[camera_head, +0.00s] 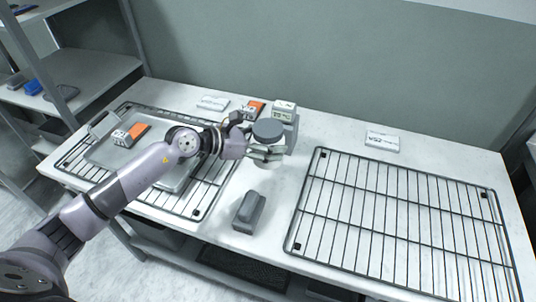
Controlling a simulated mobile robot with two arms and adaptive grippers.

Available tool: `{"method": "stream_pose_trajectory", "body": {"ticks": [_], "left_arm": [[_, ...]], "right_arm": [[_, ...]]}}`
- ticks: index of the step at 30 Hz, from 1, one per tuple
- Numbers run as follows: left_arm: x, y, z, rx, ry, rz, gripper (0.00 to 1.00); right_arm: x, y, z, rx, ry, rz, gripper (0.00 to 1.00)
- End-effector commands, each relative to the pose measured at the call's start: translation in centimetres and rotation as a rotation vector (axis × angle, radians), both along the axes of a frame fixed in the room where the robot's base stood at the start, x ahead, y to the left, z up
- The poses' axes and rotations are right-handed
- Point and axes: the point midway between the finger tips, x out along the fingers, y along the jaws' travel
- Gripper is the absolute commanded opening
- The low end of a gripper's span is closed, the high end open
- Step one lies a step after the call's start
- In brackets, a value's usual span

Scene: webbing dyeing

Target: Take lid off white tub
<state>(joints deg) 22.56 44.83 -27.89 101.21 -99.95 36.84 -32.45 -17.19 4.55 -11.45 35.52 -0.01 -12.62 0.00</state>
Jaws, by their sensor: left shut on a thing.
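The white tub (267,145) stands on the white worktop near its middle, with a round dark grey lid (268,129) on top. My left gripper (264,151) reaches in from the left and is shut on the tub, its fingers at the side below the lid. The fingers hide much of the tub's wall. My right gripper is out of view.
A grey box with a display (284,112) stands just behind the tub. A dark grey block (249,208) lies in front. A wire rack (400,222) fills the right side. A tray (103,151) sits on another rack at left, under my arm.

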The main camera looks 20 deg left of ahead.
Motion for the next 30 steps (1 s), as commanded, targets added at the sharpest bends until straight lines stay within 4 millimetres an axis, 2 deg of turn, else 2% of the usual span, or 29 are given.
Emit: {"method": "stream_pose_trajectory", "body": {"ticks": [1,6,12,15,19,22,26,30], "left_arm": [[0.1,0.1,1.9,0.002,-0.016,0.0,0.18],[0.1,0.0,6.5,0.0,-0.013,0.0,0.18],[0.1,0.0,10.5,-0.001,-0.011,0.001,0.18],[0.1,0.0,11.7,-0.001,-0.009,0.001,0.18],[0.0,0.0,12.5,-0.002,-0.005,0.001,0.18],[-0.2,0.0,12.5,-0.005,-0.002,-0.001,0.18],[-1.5,0.1,11.2,-0.012,0.006,-0.017,0.18],[-4.2,0.3,8.9,-0.024,0.011,-0.042,0.18]], "right_arm": [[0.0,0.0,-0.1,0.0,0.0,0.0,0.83],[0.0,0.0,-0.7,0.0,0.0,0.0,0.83],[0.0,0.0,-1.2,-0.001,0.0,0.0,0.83],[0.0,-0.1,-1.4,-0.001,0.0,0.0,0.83],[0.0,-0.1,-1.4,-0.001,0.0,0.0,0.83],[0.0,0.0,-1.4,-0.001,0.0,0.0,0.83],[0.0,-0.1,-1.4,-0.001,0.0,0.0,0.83],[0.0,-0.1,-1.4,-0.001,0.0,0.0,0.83]]}}
